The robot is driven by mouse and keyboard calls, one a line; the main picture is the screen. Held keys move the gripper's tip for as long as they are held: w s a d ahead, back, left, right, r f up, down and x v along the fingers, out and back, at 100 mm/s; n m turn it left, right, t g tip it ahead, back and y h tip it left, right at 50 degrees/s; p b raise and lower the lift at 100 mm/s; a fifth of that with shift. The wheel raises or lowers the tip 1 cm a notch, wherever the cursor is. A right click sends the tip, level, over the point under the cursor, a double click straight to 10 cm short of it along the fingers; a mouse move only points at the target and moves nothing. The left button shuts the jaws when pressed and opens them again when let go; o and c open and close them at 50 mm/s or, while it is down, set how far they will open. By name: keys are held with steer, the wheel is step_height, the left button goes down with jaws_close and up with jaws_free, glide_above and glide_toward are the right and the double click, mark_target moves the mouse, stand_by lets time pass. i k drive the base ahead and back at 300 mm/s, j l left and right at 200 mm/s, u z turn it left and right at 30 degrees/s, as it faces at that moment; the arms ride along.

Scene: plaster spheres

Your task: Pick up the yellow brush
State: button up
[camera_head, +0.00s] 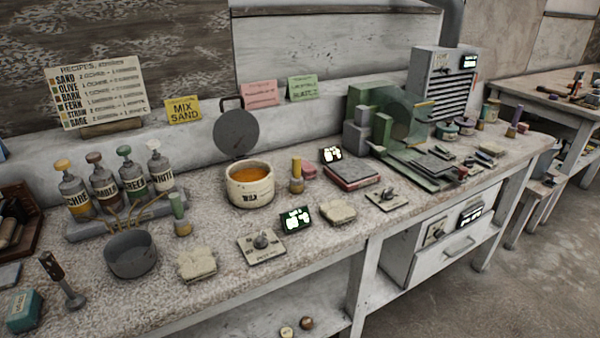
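A small upright object with a yellow handle (296,168), which looks like the yellow brush, stands on the speckled worktop (222,227). It is just right of the cream pot (250,196) with orange contents, and its wider base is down. A pink lump (309,172) sits close behind it on the right. A similar upright brush with a green handle (178,206) stands further left, by the bottle rack. My gripper is not in view.
A grey bowl (131,262), bottles (107,187) and two pale sponge-like blocks (197,264) (338,212) stand around. A dial plate (262,247) and a lit display (295,219) lie in front of the yellow brush. A green machine (400,130) stands to the right.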

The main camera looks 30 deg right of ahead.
mark_target(296, 186)
steer(key=i+l+u, duration=0.1)
steer(key=l+u, duration=0.15)
steer(key=l, duration=0.95)
steer(key=l+u, duration=0.25)
steer(key=l, duration=0.95)
steer(key=i+l, duration=0.15)
steer(key=l, duration=0.15)
steer(key=i+l+u, duration=0.15)
steer(key=i+l, duration=0.2)
steer(key=l, duration=0.3)
